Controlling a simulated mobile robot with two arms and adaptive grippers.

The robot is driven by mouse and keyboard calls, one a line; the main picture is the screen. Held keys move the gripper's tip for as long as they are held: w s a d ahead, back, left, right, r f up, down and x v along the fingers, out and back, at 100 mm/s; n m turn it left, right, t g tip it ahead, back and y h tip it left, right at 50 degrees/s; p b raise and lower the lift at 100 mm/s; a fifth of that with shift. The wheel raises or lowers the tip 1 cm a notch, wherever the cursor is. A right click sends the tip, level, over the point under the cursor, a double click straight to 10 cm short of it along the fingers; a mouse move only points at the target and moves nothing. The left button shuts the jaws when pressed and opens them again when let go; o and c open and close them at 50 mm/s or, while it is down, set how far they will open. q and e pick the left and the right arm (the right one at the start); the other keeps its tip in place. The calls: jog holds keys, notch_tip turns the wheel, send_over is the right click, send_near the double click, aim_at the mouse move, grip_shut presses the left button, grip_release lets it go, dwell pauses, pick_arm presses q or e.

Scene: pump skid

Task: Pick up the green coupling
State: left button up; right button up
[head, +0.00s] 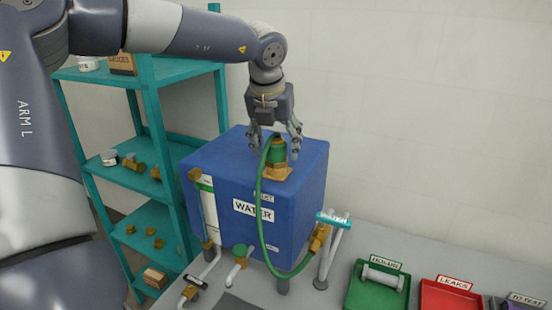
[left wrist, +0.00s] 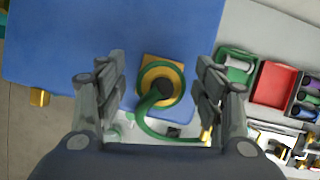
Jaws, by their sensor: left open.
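The green coupling (head: 278,152) sits upright on a brass fitting (head: 277,172) on top of the blue water tank (head: 310,165). A green hose runs from the coupling down the tank's front. In the left wrist view the coupling (left wrist: 146,103) lies below and between the fingers, with the brass base (left wrist: 151,61) around it. My left gripper (head: 276,150) is open above the tank, pointing down, its fingers on either side of the coupling's top in the head view. I cannot tell whether they touch it; the wrist view shows gaps on both sides. My right gripper is not in view.
The green hose (head: 261,215) loops down to a brass fitting (head: 319,237) by a teal-handled pipe (head: 333,219). A teal shelf (head: 150,78) stands left. A green tray (head: 357,297) and a red tray (head: 428,300) sit on the grey bench, right.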

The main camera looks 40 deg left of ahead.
aim_at(275, 134)
pick_arm(q)
jog(key=shift+d, duration=0.1)
jog(key=c, duration=1.3)
jog(key=shift+r, duration=0.1)
jog(key=shift+r, duration=0.1)
jog(key=shift+w+r+b, duration=0.1)
jog(key=shift+r+b, duration=0.15)
jog(key=shift+b, duration=0.05)
jog(key=b+v, duration=0.2)
jog(key=shift+r, duration=0.35)
jog(key=shift+s+d+r+b, duration=0.4)
jog(key=shift+s+b, duration=0.65)
jog(key=shift+s, duration=1.5)
jog(key=shift+s+d+r+b, duration=0.2)
jog(key=shift+s+d+b, duration=0.65)
jog(key=shift+s, duration=1.7)
jog(key=shift+s+d+r+b, duration=0.3)
jog(key=shift+s+b, duration=0.95)
jog(key=shift+s, duration=1.3)
jog(key=shift+a+f, duration=0.1)
